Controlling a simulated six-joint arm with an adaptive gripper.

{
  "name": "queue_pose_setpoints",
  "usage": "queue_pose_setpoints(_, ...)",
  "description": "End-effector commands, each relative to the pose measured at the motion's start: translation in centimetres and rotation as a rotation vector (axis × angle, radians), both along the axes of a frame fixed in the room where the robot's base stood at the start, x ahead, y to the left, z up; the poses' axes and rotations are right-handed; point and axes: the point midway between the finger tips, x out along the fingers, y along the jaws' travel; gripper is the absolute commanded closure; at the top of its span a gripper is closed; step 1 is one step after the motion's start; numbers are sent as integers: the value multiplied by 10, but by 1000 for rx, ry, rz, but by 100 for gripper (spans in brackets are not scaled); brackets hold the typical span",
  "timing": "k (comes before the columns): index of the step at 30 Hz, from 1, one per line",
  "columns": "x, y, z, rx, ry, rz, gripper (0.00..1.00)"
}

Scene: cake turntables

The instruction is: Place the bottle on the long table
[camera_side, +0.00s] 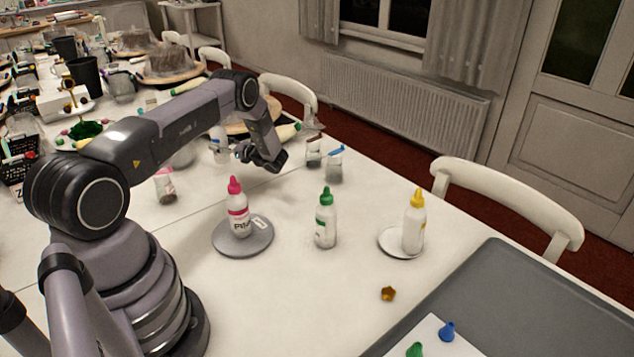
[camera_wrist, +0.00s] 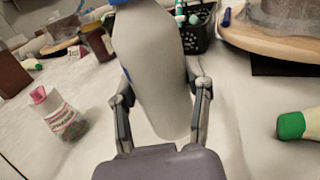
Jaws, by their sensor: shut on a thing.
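My gripper (camera_side: 240,152) is shut on a white bottle with blue at its top (camera_side: 219,150), at the far side of my arm. The wrist view shows the bottle (camera_wrist: 155,75) large between the two fingers (camera_wrist: 160,105), its top cut off by the frame edge. The long white table (camera_side: 300,285) lies under it. I cannot tell whether the bottle's base touches the table. Three more bottles stand upright: a pink-capped one (camera_side: 238,212) on a grey turntable (camera_side: 243,247), a green-capped one (camera_side: 325,222) on the bare table, and a yellow-capped one (camera_side: 413,228) on a white disc (camera_side: 390,242).
A pink-topped jar (camera_wrist: 62,118) stands left of the held bottle, and a green-ended item (camera_wrist: 292,125) lies right. A black basket (camera_wrist: 196,38) and a wooden turntable (camera_wrist: 275,42) are beyond. Two small jars (camera_side: 334,165) stand right of my gripper. A grey tray (camera_side: 510,300) covers the front right.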

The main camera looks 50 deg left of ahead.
Motion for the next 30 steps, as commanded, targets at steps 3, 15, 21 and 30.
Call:
queue_pose_setpoints(3, 3, 4, -7, 2, -1, 1, 92)
queue_pose_setpoints(15, 6, 7, -41, 1, -1, 0, 92)
queue_pose_setpoints(21, 6, 7, -42, 1, -1, 0, 92)
queue_pose_setpoints(30, 6, 7, -44, 0, -1, 0, 25)
